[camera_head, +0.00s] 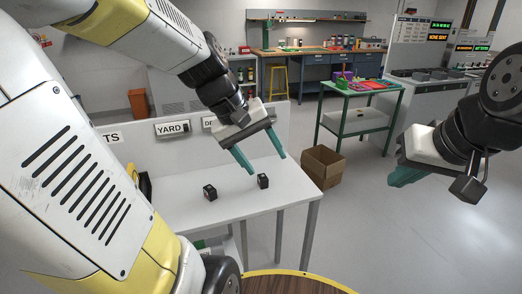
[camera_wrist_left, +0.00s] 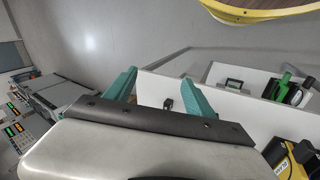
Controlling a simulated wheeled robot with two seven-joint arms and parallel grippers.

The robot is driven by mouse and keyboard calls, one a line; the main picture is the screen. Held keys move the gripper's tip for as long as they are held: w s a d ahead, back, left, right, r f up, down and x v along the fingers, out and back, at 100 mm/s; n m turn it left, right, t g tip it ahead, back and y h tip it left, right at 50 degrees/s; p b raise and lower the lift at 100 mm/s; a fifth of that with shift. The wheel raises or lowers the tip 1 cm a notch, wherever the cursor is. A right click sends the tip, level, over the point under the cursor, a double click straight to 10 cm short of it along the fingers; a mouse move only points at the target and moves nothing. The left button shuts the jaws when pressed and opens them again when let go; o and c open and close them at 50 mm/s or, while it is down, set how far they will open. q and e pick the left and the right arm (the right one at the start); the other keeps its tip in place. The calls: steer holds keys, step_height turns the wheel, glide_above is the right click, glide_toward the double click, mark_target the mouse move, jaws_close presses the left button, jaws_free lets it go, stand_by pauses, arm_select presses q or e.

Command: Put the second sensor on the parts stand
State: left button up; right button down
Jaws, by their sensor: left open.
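Two small black cube-like sensors stand apart on the white table, one at left (camera_head: 210,192) and one at right (camera_head: 263,181). My left gripper (camera_head: 266,163) is open and empty above the right sensor, apart from it. In the left wrist view the left gripper (camera_wrist_left: 160,76) has its teal fingers spread, and a small black cube (camera_wrist_left: 168,104) shows between them on the white surface. My right gripper (camera_head: 403,176) hangs over the floor at the right, seen side-on; its finger gap is hidden. I cannot tell for sure which furniture is the parts stand.
The white table (camera_head: 240,204) has a low back panel with signs reading "YARD" (camera_head: 172,128) and others cut off or covered. A cardboard box (camera_head: 322,166) stands on the floor beyond it. A green-framed stand (camera_head: 343,118) holds coloured items. Floor at right is free.

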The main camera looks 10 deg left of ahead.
arm_select(q)
steer(key=s+a+r+m+t+y, duration=0.1)
steer(key=s+r+m+t+y, duration=0.1)
steer(key=s+m, duration=0.3)
steer(key=shift+s+a+r+t, duration=0.2)
steer(key=shift+s+r+t, duration=0.3)
steer(key=shift+r, duration=0.2)
stand_by(0.6)
